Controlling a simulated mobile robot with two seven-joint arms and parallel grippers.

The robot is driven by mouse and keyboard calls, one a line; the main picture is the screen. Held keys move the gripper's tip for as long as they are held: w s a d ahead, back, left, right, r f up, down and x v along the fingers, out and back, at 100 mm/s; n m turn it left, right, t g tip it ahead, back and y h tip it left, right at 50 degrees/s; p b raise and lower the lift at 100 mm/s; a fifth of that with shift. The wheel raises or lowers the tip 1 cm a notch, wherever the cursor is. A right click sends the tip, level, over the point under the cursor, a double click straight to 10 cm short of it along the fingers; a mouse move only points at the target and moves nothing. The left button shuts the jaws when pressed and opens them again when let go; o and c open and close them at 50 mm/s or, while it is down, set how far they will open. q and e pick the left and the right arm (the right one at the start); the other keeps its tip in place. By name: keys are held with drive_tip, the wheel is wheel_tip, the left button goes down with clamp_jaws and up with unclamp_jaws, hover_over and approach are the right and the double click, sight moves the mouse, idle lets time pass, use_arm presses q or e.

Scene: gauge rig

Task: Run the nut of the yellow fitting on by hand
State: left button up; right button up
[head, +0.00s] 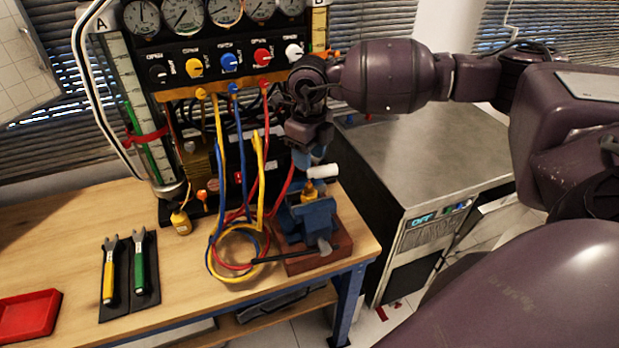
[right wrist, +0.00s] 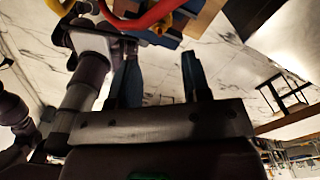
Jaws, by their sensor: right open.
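A yellow-orange fitting (head: 309,191) stands upright in the jaws of a blue vise (head: 318,218) on a wooden block. A white cylinder (head: 322,171) lies crosswise at its top; I cannot make out the nut there. My right gripper (head: 309,158) points down just above the fitting and white cylinder, apart from the fitting. In the right wrist view its two blue fingers (right wrist: 160,78) are spread with nothing between them. A red hose (right wrist: 150,15) and some yellow show at the top of that view. My left gripper is not in view.
A gauge panel (head: 215,55) with coloured knobs stands behind, with yellow, blue and red hoses (head: 236,250) coiled beside the vise. Two wrenches (head: 124,272) lie on a dark mat, left. A red tray (head: 28,315) is at far left. A metal cabinet (head: 425,165) stands right.

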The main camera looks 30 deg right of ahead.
sight(309, 180)
wheel_tip(309, 180, down, 8)
drive_tip(key=shift+r+p, duration=0.25)
drive_tip(key=shift+p, duration=0.2)
drive_tip(key=shift+c, duration=0.4)
clamp_jaws()
